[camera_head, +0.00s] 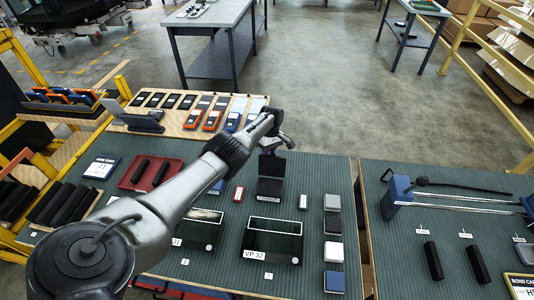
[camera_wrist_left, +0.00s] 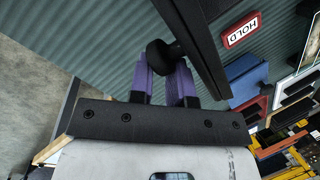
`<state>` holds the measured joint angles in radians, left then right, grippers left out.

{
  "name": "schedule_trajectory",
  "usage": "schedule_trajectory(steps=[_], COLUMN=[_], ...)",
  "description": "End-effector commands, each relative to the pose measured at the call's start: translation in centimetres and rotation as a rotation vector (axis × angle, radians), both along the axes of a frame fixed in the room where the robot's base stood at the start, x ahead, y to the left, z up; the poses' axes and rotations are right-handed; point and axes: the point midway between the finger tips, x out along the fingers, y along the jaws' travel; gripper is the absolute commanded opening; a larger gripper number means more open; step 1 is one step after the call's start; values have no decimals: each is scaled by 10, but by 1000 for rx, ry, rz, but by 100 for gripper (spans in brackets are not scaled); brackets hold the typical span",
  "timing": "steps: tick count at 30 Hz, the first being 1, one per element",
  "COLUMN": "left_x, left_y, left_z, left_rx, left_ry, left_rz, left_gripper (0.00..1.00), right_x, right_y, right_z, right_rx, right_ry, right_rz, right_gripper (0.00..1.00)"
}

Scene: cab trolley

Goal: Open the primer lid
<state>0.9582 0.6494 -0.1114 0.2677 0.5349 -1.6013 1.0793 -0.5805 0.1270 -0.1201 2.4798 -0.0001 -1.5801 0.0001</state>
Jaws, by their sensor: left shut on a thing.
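My left gripper (camera_head: 274,143) reaches over the table to the back edge of a small black box with a dark panel (camera_head: 271,167), which I take to be the primer lid. In the left wrist view, the purple fingers of the gripper (camera_wrist_left: 163,75) are shut on a round black knob (camera_wrist_left: 165,52) on the edge of this dark panel (camera_wrist_left: 202,40). In the head view the arm and gripper hide the knob, and how far the lid is tilted is hard to tell. My right gripper is not in view.
A red HOLD block (camera_wrist_left: 242,30) lies close to the lid.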

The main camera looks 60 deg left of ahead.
Motion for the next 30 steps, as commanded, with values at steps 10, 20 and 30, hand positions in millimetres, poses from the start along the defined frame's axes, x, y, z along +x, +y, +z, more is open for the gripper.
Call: schedule_trajectory(steps=[10,20,30], left_x=[9,10,9], left_y=[-10,-10,-9], left_z=[-2,1,2], left_rx=[-9,-11,-10], left_ry=[-21,-21,-18], left_rz=[-7,-8,-7], left_gripper=[25,55,55], right_x=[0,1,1], right_y=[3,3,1], right_z=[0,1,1], right_rx=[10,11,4], right_ry=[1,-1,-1], right_rz=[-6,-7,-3], right_gripper=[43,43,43])
